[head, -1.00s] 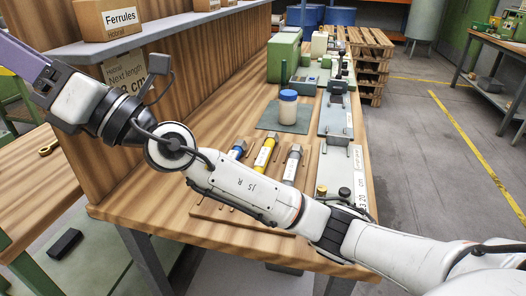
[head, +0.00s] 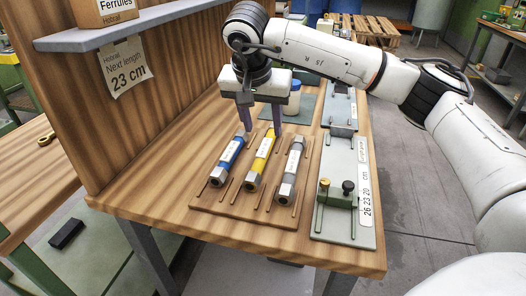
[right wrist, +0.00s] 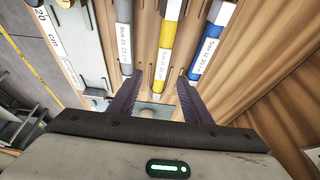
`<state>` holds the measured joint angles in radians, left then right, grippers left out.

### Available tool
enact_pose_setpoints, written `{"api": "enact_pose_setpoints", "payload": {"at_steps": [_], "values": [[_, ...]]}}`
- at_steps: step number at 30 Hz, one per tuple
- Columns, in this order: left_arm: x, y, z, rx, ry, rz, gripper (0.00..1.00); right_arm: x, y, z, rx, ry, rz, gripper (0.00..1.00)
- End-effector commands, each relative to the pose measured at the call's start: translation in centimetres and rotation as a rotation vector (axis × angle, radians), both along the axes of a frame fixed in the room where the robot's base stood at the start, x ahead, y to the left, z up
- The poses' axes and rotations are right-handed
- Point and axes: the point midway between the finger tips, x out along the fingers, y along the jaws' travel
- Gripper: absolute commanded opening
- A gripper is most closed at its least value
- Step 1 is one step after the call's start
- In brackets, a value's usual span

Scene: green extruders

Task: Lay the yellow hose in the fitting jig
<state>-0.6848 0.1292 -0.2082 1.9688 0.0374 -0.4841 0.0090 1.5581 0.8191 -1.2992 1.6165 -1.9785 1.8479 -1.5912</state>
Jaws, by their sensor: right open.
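The yellow hose (head: 260,160) lies on a wooden rack (head: 245,220) between a blue hose (head: 229,160) and a grey hose (head: 291,165). My right gripper (head: 261,131) is open and empty, its purple fingers pointing down near the far end of the yellow hose. In the right wrist view the yellow hose (right wrist: 168,42) runs up from between the fingertips (right wrist: 160,77); contact cannot be told. The fitting jig (head: 338,165) is the grey-green plate right of the rack, with a scale marked 26, 23, 20 cm and a green clamp with knobs (head: 337,195). My left gripper is not in view.
A sign (head: 126,70) on the wooden panel reads "Next length 23 cm". A shelf with a Ferrules box (head: 104,10) overhangs at left. A white jar (head: 293,98) stands behind my right gripper. The bench (head: 150,190) is bare left of the rack.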

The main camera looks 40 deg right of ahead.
Motion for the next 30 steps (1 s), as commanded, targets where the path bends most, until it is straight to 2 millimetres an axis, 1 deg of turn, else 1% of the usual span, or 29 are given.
{"api": "enact_pose_setpoints", "payload": {"at_steps": [1,4,7,13,18,21,24,30], "values": [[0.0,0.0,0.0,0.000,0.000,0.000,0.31,0.1,-0.4,-0.9,-0.004,0.007,-0.002,0.45],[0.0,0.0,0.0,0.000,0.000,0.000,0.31,0.5,-0.7,-2.4,-0.002,0.008,-0.001,0.45],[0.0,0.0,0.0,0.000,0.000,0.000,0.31,0.8,-1.0,-3.5,-0.001,0.005,0.000,0.45],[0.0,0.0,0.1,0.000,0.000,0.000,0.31,1.2,-1.3,-5.0,0.001,0.005,0.001,0.45],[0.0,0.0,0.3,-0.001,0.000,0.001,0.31,1.9,-1.6,-7.5,0.002,0.007,0.000,0.45],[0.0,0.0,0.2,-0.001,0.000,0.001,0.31,2.3,-2.0,-8.6,0.002,0.004,-0.001,0.45],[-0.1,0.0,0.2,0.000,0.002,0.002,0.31,2.4,-2.2,-9.1,0.003,0.003,0.001,0.45],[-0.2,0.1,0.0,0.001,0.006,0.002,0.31,2.5,-2.2,-9.2,0.003,0.002,0.001,0.45]]}}
